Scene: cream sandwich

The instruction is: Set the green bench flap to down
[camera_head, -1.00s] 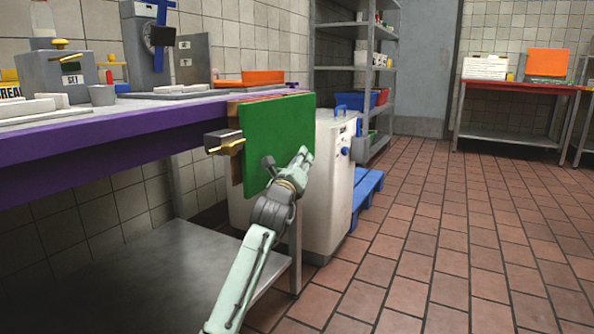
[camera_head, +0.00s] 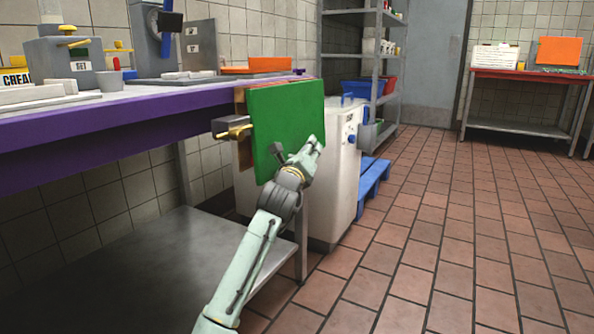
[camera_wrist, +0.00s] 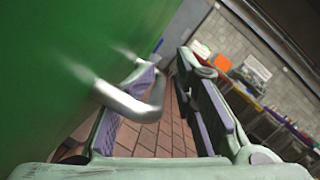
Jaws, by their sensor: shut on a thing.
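The green bench flap (camera_head: 292,120) hangs at the end of the purple-edged bench (camera_head: 120,118), its broad face steep, close to upright. In the wrist view the flap (camera_wrist: 60,60) fills the left side, and its silver bar handle (camera_wrist: 128,103) stands out from the face. My gripper (camera_head: 315,142) is at the flap's lower right face. In the wrist view my gripper (camera_wrist: 168,68) has its left finger at the handle loop, and it is shut on the handle. The head view hides the handle behind my gripper.
A grey latch block with a brass pin (camera_head: 232,128) sits at the flap's left edge. A white cabinet (camera_head: 335,185) stands close behind the flap, with a blue pallet (camera_head: 372,178) beside it. A steel lower shelf (camera_head: 170,265) lies under the bench. The tiled floor (camera_head: 450,240) to the right is clear.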

